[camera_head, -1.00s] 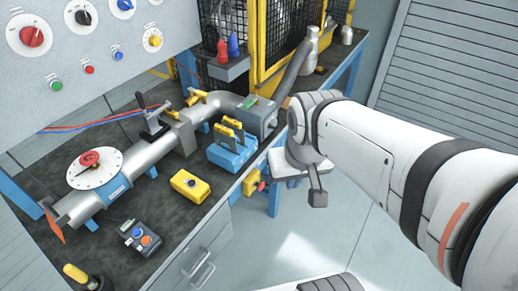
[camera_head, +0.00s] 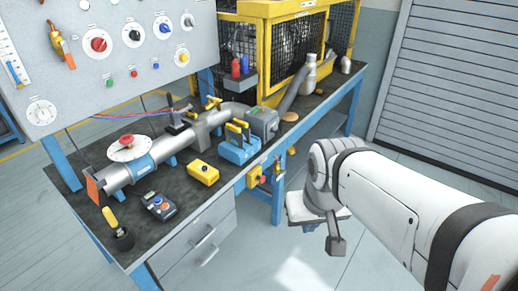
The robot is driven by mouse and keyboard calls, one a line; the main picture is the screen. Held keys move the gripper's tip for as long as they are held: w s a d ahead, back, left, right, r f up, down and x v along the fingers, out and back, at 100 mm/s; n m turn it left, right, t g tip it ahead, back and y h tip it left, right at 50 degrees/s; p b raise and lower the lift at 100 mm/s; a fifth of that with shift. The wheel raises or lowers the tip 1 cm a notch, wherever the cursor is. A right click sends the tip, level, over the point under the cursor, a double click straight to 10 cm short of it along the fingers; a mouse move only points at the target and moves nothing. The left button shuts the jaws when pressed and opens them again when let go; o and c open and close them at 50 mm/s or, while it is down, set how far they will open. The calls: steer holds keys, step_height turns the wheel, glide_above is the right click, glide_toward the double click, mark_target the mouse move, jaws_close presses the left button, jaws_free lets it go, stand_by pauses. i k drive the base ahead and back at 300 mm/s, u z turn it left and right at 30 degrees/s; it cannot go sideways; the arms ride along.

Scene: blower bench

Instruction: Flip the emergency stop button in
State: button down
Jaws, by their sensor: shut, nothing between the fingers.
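A small yellow box with a red button (camera_head: 264,180) is mounted at the bench's front edge, below the top. It looks like the emergency stop, but it is small and I cannot tell whether the button is in or out. My gripper (camera_head: 336,245) is to the right of and in front of it, out over the floor, pointing down. It is shut and empty, clearly apart from the box in the picture. My arm comes in from the right.
The bench top (camera_head: 190,195) holds a pipe with a dial (camera_head: 130,147), a yellow box with a dark button (camera_head: 203,172), a blue block (camera_head: 239,150) and a handheld device (camera_head: 159,206). A control panel (camera_head: 120,50) stands behind. The floor (camera_head: 290,265) before the bench is clear.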

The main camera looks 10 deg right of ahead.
mark_target(262, 179)
steer(key=u, duration=0.5)
steer(key=i, duration=0.95)
steer(key=z, duration=0.2)
